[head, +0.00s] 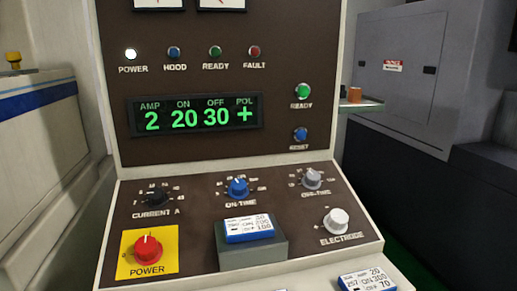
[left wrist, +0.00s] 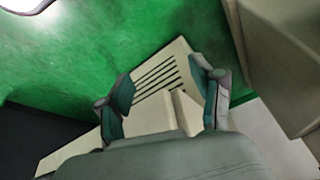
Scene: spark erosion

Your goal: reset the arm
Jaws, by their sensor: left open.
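My left gripper (left wrist: 160,98) shows in the left wrist view, with its two teal-padded fingers spread apart and nothing between them. Behind the fingers is a beige cabinet part with dark vent slots (left wrist: 156,82), above a green floor (left wrist: 110,40). Neither gripper nor arm shows in the head view. There the control console (head: 222,92) fills the middle, with its display reading 2, 20, 30 and +. My right gripper is in neither view.
The sloped panel holds a red POWER knob (head: 148,248), several smaller knobs and a grey block (head: 262,256) bearing a blue-edged card (head: 248,228). Another card (head: 367,281) lies at the lower right. A grey cabinet (head: 400,80) stands right, a blue-striped machine (head: 38,120) left.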

